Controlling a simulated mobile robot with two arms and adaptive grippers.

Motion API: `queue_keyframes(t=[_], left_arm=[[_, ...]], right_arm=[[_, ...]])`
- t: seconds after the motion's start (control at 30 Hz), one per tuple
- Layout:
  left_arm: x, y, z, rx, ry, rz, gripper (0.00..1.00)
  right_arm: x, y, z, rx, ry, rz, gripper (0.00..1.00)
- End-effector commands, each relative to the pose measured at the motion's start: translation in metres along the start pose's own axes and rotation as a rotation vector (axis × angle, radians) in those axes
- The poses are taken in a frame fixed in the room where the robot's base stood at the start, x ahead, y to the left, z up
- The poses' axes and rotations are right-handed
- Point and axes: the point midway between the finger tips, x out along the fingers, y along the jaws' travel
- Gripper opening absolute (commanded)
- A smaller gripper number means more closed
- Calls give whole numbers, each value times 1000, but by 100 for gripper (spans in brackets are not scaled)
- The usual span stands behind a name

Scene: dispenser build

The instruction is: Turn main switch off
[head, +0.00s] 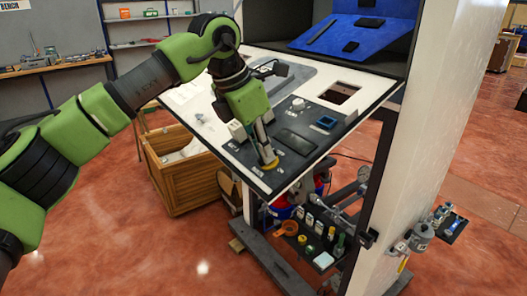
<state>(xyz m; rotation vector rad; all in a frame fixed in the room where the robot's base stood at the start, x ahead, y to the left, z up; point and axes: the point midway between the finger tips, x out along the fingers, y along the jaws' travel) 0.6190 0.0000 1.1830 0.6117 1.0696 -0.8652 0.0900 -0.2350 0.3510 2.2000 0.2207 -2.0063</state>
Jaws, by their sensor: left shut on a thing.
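My left gripper (266,152) reaches down from the left to the front corner of the dispenser's control panel (240,152). It is shut on the main switch, whose yellow base (271,165) shows just under the fingertips. The switch's knob is hidden between the fingers, so I cannot tell which way it is turned. My right gripper is not in view.
The panel also carries a white knob (298,104), a blue-framed part (326,122) and a dark rectangular plate (296,140). A wooden crate (180,185) stands on the floor at the left. A white post (440,110) rises at the right.

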Motion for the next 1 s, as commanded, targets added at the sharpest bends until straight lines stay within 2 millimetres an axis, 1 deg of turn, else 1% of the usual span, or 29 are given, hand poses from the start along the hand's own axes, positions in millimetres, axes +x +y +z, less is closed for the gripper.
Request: queue_keyframes(t=[0.23, 0.73, 0.77, 0.8, 1.0], left_arm=[[0, 0, 0, -68, 0, 1, 0], [-1, 0, 0, -84, -1, 1, 0], [-1, 0, 0, -84, -1, 1, 16], [-1, 0, 0, -83, -1, 1, 25], [0, 0, 0, -82, 0, 1, 25]], right_arm=[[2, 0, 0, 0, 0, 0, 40], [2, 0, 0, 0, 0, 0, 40], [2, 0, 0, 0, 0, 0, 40], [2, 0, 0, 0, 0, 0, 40], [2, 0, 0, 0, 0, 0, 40]])
